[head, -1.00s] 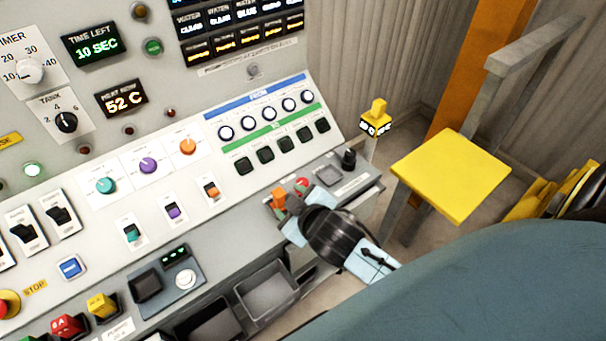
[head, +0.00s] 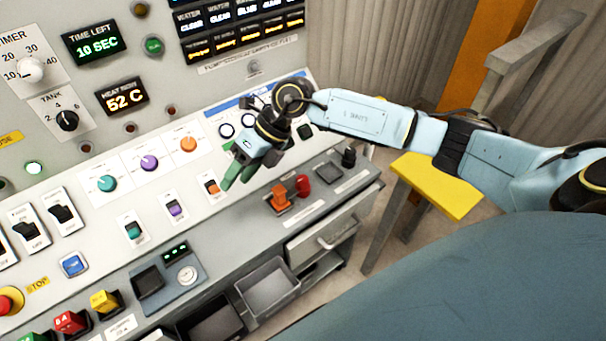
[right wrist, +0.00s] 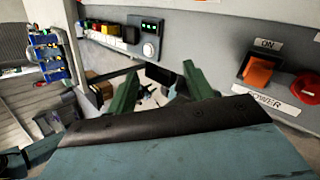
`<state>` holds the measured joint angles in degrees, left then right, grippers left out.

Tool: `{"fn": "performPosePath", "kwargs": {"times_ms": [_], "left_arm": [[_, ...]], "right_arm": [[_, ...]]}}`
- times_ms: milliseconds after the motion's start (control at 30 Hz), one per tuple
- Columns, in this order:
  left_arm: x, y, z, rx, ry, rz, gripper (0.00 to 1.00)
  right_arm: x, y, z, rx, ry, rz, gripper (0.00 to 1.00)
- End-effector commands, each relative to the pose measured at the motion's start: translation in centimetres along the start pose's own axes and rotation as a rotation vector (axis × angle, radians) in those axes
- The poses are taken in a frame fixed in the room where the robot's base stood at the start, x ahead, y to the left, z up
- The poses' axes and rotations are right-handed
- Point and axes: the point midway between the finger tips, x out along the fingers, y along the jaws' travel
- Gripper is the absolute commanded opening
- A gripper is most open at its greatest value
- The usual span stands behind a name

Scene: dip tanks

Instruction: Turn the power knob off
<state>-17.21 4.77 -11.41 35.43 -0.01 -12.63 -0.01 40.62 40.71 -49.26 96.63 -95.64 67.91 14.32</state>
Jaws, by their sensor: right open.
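An orange switch piece (head: 280,198) on a dark base sits on the console's front ledge in the head view. In the right wrist view this orange piece (right wrist: 258,72) has an ON label above it and a POWER label (right wrist: 265,101) below it. A round red knob (head: 303,186) is beside it, and it shows at the right edge of the wrist view (right wrist: 307,86). My right gripper (head: 238,170) is open and empty, with green fingers. It is above the sloped panel, up and left of the orange piece and apart from it. My left gripper is out of view.
Coloured knobs (head: 149,163) and rocker switches (head: 174,208) lie left of the gripper. A black knob (head: 348,157) stands at the ledge's right end. A grey open bin (head: 268,290) is below the ledge. A yellow-topped stand (head: 440,188) is right of the console, under my arm.

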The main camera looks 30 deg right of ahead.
Motion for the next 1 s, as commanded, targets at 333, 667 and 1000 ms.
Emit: {"fn": "performPosePath", "kwargs": {"times_ms": [333,667,1000], "left_arm": [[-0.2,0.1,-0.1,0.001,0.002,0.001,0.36],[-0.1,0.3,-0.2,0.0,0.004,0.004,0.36],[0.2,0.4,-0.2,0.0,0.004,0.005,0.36]], "right_arm": [[-10.2,-11.6,-2.2,0.04,0.295,-0.579,0.52],[-7.7,-14.3,-3.8,0.051,0.318,-0.609,0.52],[-2.4,-18.1,-5.8,0.05,0.315,-0.606,0.52]]}}
